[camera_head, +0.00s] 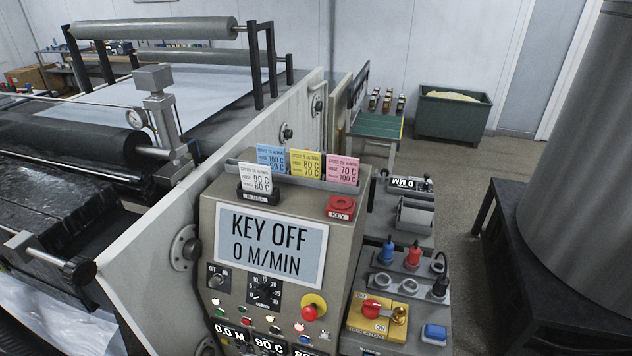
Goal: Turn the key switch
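The control console (207,225) stands in the middle, with a display (271,246) reading "KEY OFF 0 M/MIN". A red round item (341,203) sits in a small holder labelled "KEY" on the console's upper right; I cannot tell its exact shape. A small dark switch (216,281) with positions marked on either side is at the panel's left, below the display. I cannot tell its exact setting. Neither of my grippers is in view.
A numbered dial (265,291) and a red mushroom button (313,307) share the panel. Coloured cards (306,163) stand behind it. To the right are a yellow switch box (377,318) and coloured plugs (413,257). A large grey cylinder (580,160) stands far right.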

